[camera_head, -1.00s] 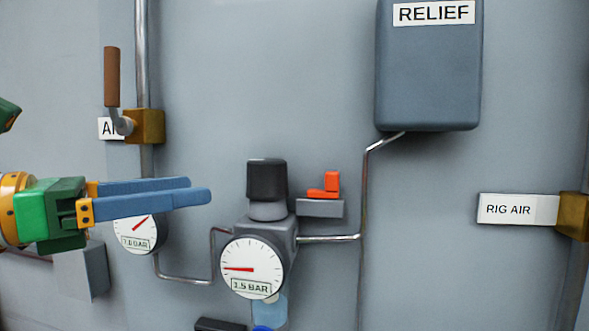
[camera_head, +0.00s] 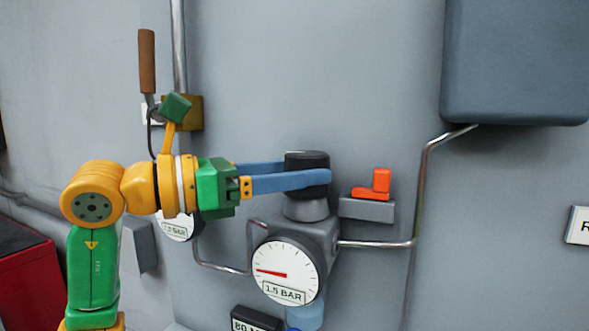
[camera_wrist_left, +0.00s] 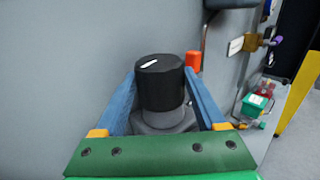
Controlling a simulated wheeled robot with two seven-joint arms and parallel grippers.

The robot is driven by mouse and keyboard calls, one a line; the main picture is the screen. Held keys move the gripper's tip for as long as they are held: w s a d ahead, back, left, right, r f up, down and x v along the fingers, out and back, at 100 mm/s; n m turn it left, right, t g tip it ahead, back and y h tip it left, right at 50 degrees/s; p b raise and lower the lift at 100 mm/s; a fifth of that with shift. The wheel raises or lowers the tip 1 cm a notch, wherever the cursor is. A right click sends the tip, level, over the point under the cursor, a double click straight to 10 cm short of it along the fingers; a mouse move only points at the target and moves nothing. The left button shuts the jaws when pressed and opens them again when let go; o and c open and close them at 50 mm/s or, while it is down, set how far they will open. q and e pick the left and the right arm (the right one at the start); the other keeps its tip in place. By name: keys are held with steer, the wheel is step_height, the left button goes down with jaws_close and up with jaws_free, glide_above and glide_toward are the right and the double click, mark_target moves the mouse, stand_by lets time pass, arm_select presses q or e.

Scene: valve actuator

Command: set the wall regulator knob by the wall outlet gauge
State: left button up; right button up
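The black regulator knob (camera_head: 306,160) tops the grey regulator body on the wall; it also shows in the wrist view (camera_wrist_left: 160,88) with a white mark on top. The round outlet gauge (camera_head: 285,271) is on the body's front, labelled 1.5 BAR, its red needle pointing left. My left gripper (camera_head: 310,172) reaches in from the left with its blue fingers on either side of the knob. In the wrist view the fingers (camera_wrist_left: 160,80) are spread with the knob between them; whether they touch it I cannot tell. My right gripper is not in view.
An orange piece (camera_head: 376,185) on a grey bracket (camera_head: 367,209) is just right of the knob. A pipe (camera_head: 420,200) rises to a large grey-blue box (camera_head: 515,60). Another gauge (camera_head: 180,228) is partly hidden behind my left arm. A brown-handled valve lever (camera_head: 147,62) is upper left.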

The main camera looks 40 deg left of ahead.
arm_select(q)
steer(key=c, duration=0.7)
steer(key=shift+c, duration=0.2)
steer(key=shift+w+a+r+m+g+h+p, duration=0.1)
steer(key=shift+m+g+h+p, duration=0.15)
steer(key=shift+m+g+h, duration=0.25)
steer(key=shift+a+r+m+g+h+p, duration=0.1)
steer(key=shift+m+g+h+p, duration=0.1)
steer(key=shift+m+h, duration=0.35)
steer(key=shift+w+a+m+g+h+p, duration=0.1)
steer(key=shift+m+g+h+p, duration=0.65)
steer(key=shift+h, duration=0.4)
steer(key=m+g+h+p, duration=0.2)
steer(key=g+p, duration=0.1)
steer(key=shift+w+a+r, duration=0.1)
steer(key=shift+r, duration=0.05)
steer(key=shift+w+f+m+g+h+p, duration=0.1)
steer(key=shift+f+m+g+h+p, duration=0.15)
steer(key=shift+m+g+h+p, duration=0.85)
steer(key=shift+g, duration=0.35)
steer(key=o, duration=1.1)
